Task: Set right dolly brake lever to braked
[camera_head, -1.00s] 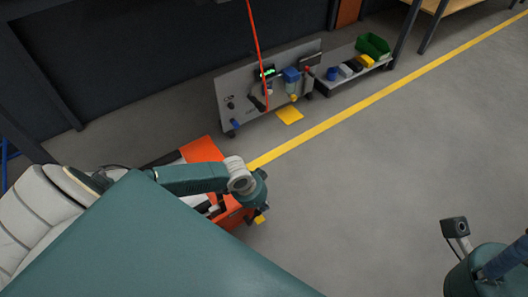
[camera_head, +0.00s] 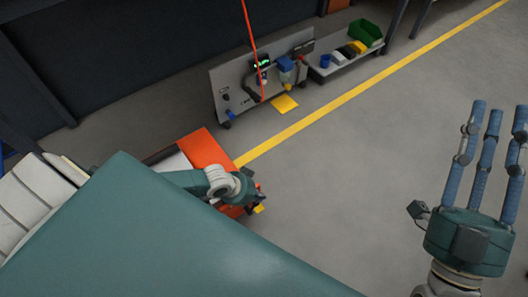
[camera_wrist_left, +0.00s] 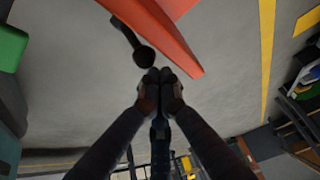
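The orange dolly (camera_head: 204,148) stands at lower left in the head view, partly hidden by my arm and body. Its orange edge also shows at the top of the left wrist view (camera_wrist_left: 172,35). A black lever with a round knob (camera_wrist_left: 143,54) hangs beside that edge; it looks like the brake lever, but its setting cannot be told. My left gripper (camera_wrist_left: 159,73) has its fingertips together just below the knob in the picture, with nothing seen between them. My right gripper (camera_head: 499,108) is at the right of the head view, its blue fingers spread and empty.
A grey panel cart (camera_head: 232,84) with blue and black parts stands at the back. Beside it is a low shelf (camera_head: 345,62) with a green bin (camera_head: 366,32). A red cable (camera_head: 249,30) hangs in front. The floor right of the yellow line is clear.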

